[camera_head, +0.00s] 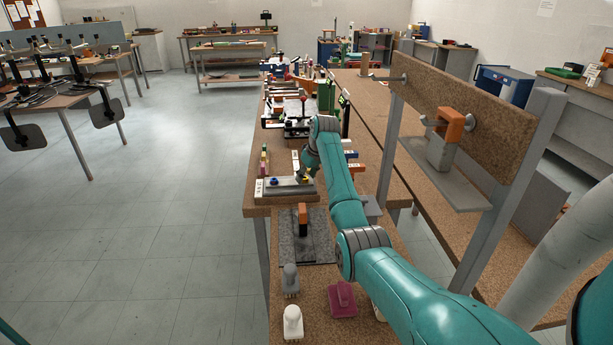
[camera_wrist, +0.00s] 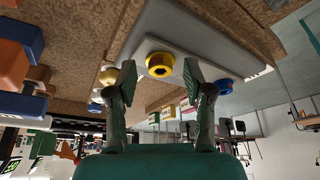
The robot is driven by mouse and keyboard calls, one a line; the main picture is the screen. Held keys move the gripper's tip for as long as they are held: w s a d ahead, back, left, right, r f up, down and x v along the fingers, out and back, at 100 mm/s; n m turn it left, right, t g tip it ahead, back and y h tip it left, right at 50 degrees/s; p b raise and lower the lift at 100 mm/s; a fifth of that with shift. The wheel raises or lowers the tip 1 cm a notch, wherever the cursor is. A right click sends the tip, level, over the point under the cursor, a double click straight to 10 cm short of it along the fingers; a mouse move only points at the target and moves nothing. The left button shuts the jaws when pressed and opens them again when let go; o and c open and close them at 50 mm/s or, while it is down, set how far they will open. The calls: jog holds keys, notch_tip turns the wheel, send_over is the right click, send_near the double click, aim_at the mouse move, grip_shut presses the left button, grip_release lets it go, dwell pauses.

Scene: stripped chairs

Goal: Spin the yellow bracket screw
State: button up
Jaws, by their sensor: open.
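The yellow bracket screw (camera_wrist: 160,65) is a round yellow knob with a dark hole in its middle, set on a pale grey bracket plate (camera_wrist: 205,52). My gripper (camera_wrist: 160,76) is open, its two fingertips apart, one on each side of the yellow screw in the wrist view. I cannot tell whether either finger touches it. A blue screw (camera_wrist: 226,85) sits on the same plate to the right.
A dark plate with an orange-topped handle (camera_head: 303,217) stands nearer on the bench, with a magenta block (camera_head: 342,299) and grey and white knobbed pieces close by. A tall board on posts (camera_head: 470,110) rises to the right. Open floor (camera_head: 150,230) lies left.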

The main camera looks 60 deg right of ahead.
jog(key=shift+f, duration=0.1)
grip_shut()
jog(key=shift+w, duration=0.1)
dwell(0.3)
jog(key=m, duration=0.2)
jog(key=m+h, duration=0.1)
jog(key=m, duration=0.1)
jog(key=shift+w+a+h, duration=0.1)
jog(key=shift+a+h, duration=0.1)
jog(key=shift+h, duration=0.1)
jog(key=m+g, duration=0.1)
jog(key=m, duration=0.1)
jog(key=m+g+h, duration=0.1)
jog(key=m, duration=0.1)
jog(key=shift+w+a+m, duration=0.1)
jog(key=shift+m, duration=0.2)
jog(key=m+g, duration=0.1)
jog(key=m, duration=0.3)
jog(key=shift+w+h, duration=0.2)
jog(key=shift+h, duration=0.2)
jog(key=shift+w+m+g, duration=0.1)
jog(key=shift+m+g, duration=0.9)
jog(key=shift+m, duration=1.1)
